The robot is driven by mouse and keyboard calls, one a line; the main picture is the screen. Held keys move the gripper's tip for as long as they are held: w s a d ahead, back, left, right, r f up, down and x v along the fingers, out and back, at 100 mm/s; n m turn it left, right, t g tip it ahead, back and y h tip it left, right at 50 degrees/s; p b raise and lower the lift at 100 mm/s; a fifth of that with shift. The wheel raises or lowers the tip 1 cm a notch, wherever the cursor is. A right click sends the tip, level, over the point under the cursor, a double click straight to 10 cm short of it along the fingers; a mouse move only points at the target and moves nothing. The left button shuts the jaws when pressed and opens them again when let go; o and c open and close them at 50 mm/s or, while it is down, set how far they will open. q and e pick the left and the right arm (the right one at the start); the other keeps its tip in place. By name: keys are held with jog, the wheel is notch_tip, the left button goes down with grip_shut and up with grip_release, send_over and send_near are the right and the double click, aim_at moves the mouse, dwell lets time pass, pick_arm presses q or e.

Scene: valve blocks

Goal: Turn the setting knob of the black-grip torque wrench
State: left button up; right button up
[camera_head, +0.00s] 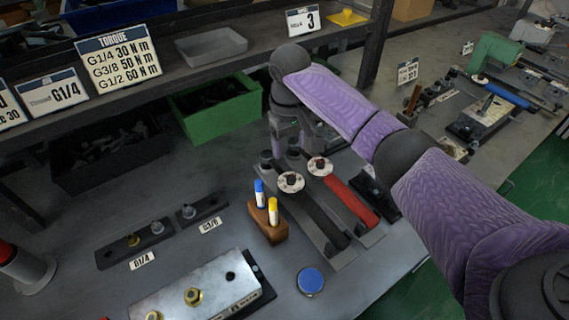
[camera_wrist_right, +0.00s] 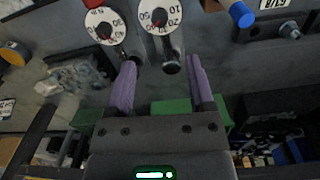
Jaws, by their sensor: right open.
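The black-grip torque wrench (camera_head: 318,215) lies on a grey plate, with a round white dial (camera_head: 291,182) and a dark knob-like end (camera_head: 266,160) at its far end. In the right wrist view its dial (camera_wrist_right: 160,20) is at the top, and the dark end (camera_wrist_right: 172,65) shows between my fingers. My right gripper (camera_head: 290,146) is open and empty over the wrenches' far ends. In the wrist view its purple fingers (camera_wrist_right: 162,62) stand either side of that dark end, with no contact visible; the height gap cannot be told. My left gripper is not in view.
The red-grip torque wrench (camera_head: 350,199) lies close alongside on the right. A wooden block (camera_head: 268,232) with blue and yellow markers stands to the left. A green bin (camera_head: 213,108) and shelf are behind. A metal valve block (camera_head: 195,290) is in front.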

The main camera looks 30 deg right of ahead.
aim_at(292, 178)
jog(key=f+b, duration=0.1)
jog(key=f, duration=0.3)
jog(key=f+b, duration=0.2)
jog(key=f, duration=0.2)
jog(key=shift+s+d+f, duration=0.1)
jog(key=shift+s, duration=0.1)
jog(key=shift+f, duration=0.5)
jog(key=c, duration=0.8)
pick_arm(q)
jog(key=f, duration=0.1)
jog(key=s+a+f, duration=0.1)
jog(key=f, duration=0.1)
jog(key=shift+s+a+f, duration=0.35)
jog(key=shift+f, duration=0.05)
pick_arm(e)
grip_shut()
